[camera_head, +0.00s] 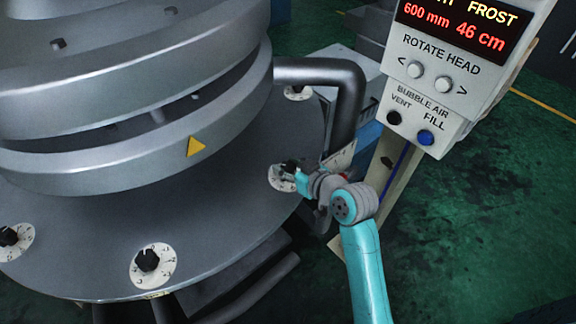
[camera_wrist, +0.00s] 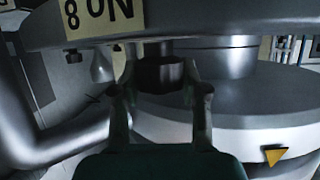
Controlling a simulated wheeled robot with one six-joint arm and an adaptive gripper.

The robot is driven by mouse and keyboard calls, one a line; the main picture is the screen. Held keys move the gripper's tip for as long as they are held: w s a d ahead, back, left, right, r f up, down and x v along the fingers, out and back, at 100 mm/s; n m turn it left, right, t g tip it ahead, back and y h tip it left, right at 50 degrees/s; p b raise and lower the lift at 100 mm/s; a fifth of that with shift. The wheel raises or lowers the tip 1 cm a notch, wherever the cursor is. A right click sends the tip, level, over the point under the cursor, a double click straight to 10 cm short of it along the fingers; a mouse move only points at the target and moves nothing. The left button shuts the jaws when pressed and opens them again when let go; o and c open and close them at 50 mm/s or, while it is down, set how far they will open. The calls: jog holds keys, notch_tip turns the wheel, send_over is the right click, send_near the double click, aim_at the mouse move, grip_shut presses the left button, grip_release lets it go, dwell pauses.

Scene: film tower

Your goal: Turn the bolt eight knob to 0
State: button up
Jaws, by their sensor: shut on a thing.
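The knob that my gripper holds is black (camera_head: 290,166) and sits on a white dial (camera_head: 281,179) at the right side of the grey round plate. In the wrist view the dark knob (camera_wrist: 160,72) is between the two fingers of my gripper (camera_wrist: 158,92), which is shut on it. In the head view my gripper (camera_head: 302,178) reaches the knob from the right, and it hides part of the dial. The knob's pointer and the dial's figures cannot be read.
Other black knobs on white dials sit at the front (camera_head: 147,260), the left (camera_head: 8,236) and the back (camera_head: 297,91) of the plate. A thick grey pipe (camera_head: 347,105) bends down behind my gripper. A control panel (camera_head: 440,75) stands to the right. Open green floor lies at the right.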

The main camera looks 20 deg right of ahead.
jog(key=shift+m+t+h, duration=0.3)
jog(key=shift+m+h, duration=0.7)
jog(key=shift+h, duration=0.2)
jog(key=o, duration=1.2)
jog(key=shift+c, duration=0.2)
jog(key=shift+s, duration=0.1)
jog(key=v, duration=0.7)
jog(key=shift+s, duration=0.15)
